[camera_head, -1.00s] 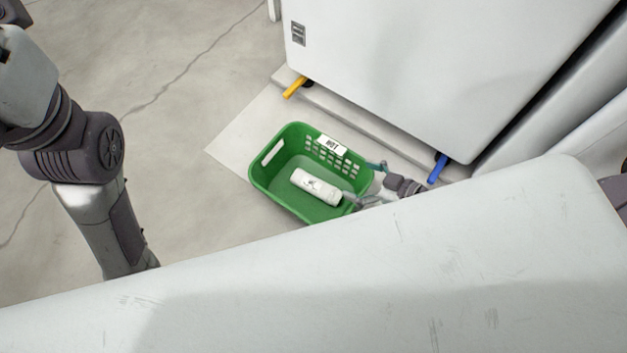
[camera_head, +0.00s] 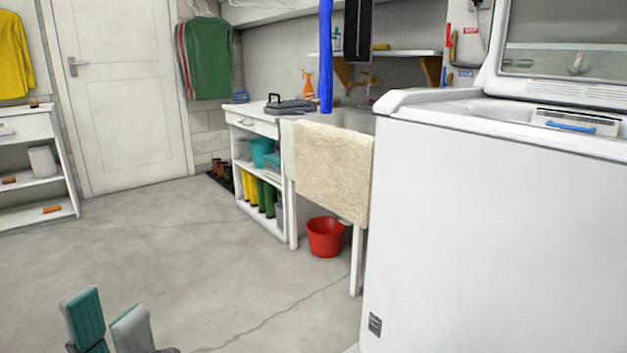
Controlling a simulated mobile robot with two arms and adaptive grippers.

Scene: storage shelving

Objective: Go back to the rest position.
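My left gripper (camera_head: 106,308) shows at the bottom left of the head view, pointing up above the grey floor. Its two fingers, one with a teal pad facing the view, stand apart with a gap between them and nothing in it. My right gripper is not in view. The green basket and the white bottle are not in view now.
A white washing machine (camera_head: 490,220) fills the right side. Left of it stand a sink draped with a cream towel (camera_head: 332,170), a red bucket (camera_head: 325,237) and a white shelf unit (camera_head: 262,196). A white door (camera_head: 128,95) is at the back left. The concrete floor (camera_head: 190,250) is clear in the middle.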

